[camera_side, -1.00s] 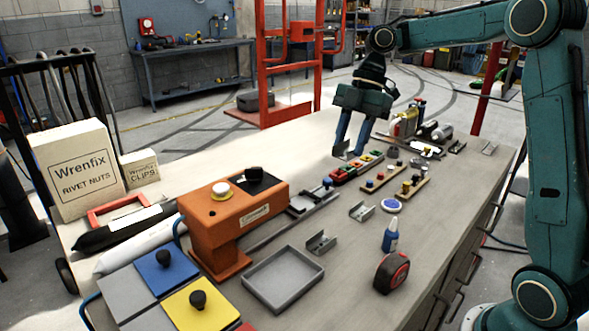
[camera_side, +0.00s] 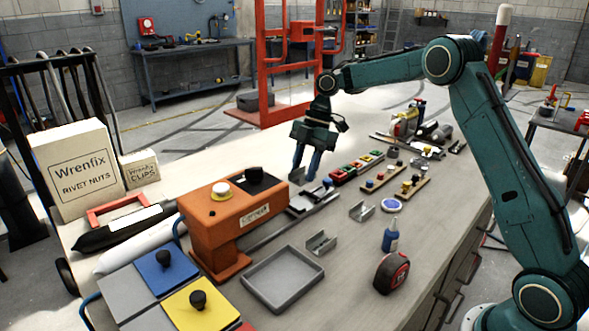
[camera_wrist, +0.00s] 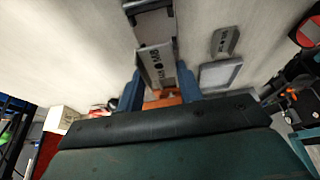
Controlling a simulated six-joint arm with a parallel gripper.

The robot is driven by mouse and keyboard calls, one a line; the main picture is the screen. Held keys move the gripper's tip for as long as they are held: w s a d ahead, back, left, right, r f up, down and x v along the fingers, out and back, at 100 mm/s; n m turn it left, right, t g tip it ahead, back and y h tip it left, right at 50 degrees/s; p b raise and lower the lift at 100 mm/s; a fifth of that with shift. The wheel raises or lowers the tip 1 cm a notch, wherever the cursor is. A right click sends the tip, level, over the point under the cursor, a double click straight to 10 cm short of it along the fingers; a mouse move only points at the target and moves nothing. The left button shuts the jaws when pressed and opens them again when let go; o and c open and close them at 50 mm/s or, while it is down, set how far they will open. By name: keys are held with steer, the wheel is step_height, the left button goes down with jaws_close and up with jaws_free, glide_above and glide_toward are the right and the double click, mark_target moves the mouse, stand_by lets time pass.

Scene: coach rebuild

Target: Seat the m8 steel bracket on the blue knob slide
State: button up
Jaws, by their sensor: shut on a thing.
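My gripper (camera_side: 306,178) is shut on a grey steel bracket (camera_side: 296,175), holding it over the bench near the slides. In the wrist view, the bracket (camera_wrist: 157,65) sits between my blue fingers (camera_wrist: 158,88), with small lettering on its flange that seems to include M8. The blue knob (camera_side: 328,182) of a slide shows just right of and below my fingertips. The slide's grey body (camera_side: 302,203) lies in front of my gripper, beside the orange press. I cannot tell the exact gap between bracket and slide.
The orange press (camera_side: 226,222) stands close at left. Red and green blocks (camera_side: 357,167) sit to the right.

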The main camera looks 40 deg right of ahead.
steer(key=shift+f, duration=0.15)
steer(key=shift+f, duration=2.25)
steer(key=shift+f, duration=1)
stand_by(2.1)
steer(key=o, duration=1.1)
steer(key=shift+o, duration=0.4)
steer(key=o, duration=0.3)
steer(key=shift+r, duration=0.15)
